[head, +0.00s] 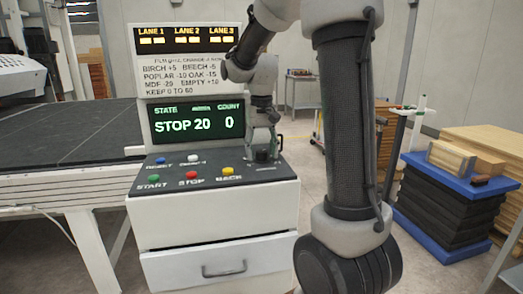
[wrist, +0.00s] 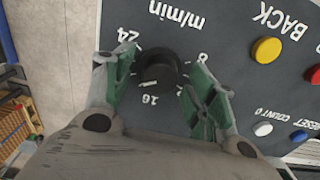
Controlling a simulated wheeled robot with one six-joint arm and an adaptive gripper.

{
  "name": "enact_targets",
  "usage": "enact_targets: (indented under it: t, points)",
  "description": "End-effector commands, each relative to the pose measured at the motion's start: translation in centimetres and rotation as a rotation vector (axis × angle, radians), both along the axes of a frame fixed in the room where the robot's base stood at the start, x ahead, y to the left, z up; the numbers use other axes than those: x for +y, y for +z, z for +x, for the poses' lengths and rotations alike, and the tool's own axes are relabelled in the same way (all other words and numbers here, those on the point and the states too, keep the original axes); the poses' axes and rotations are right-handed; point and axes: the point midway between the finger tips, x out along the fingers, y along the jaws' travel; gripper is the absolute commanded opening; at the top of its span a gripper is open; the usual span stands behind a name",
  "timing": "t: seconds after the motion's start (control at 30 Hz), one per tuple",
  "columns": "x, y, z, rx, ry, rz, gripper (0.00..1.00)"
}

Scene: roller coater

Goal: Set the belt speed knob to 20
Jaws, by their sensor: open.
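The belt speed knob (wrist: 160,68) is dark and round, on the grey control panel (wrist: 225,50) in the wrist view. The printed marks 24, 16 and 8 and the label m/min stand around it. My gripper (wrist: 162,74) is open, with one green-padded finger on each side of the knob. I cannot tell whether the pads touch it. The knob's pointer is not clear. In the head view my gripper (head: 263,152) is down at the right of the panel and hides the knob. The display (head: 196,123) reads STOP, 20 and count 0.
Green START (head: 153,178), red STOP (head: 191,175) and yellow BACK (head: 228,171) buttons sit left of my gripper, with blue and white buttons behind. A sign above lists wood offsets. A conveyor (head: 70,140) is at left, a blue-topped stack (head: 455,178) at right.

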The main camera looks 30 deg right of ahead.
Motion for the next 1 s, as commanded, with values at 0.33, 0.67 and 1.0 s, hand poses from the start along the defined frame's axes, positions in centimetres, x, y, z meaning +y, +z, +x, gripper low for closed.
enact_targets:
  t: [0.33,0.67,1.0]
  points:
    - [0.0,3.5,0.1,-0.005,0.000,-0.001,0.57]
    - [0.0,10.3,0.1,-0.003,0.000,0.000,0.57]
    - [0.0,12.0,0.0,0.000,0.000,0.000,0.57]
